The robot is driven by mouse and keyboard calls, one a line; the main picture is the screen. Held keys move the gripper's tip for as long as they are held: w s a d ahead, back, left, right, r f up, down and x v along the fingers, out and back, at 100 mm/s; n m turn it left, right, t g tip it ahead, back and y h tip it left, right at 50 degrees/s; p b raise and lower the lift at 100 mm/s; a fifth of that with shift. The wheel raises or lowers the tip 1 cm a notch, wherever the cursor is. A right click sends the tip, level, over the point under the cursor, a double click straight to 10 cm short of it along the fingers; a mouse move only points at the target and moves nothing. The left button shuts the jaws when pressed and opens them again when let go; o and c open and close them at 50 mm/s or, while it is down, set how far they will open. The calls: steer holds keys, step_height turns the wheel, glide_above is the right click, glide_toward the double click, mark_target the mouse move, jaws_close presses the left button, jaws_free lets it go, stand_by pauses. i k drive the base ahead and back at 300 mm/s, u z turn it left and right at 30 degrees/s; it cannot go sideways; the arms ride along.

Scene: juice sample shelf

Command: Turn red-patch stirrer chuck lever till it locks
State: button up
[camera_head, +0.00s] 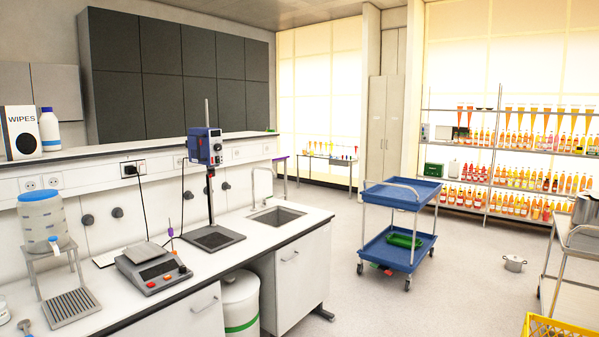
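A blue overhead stirrer (205,147) is clamped high on an upright metal rod above the left counter. A dark shaft or holder hangs below it, and the rod stands on a dark base plate (213,238). The chuck, its lever and any red patch are too small to make out, so I cannot tell the lever's position. My gripper is not in view.
A grey device with red buttons (152,268) sits left of the stirrer on the counter (262,238). A sink (277,215) is to its right. A blue cart (384,250) stands on the floor, with bottle shelves (487,148) behind. Open floor lies around the cart.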

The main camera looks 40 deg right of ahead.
mark_target(211, 172)
steer(key=z, duration=0.55)
steer(key=i, duration=1)
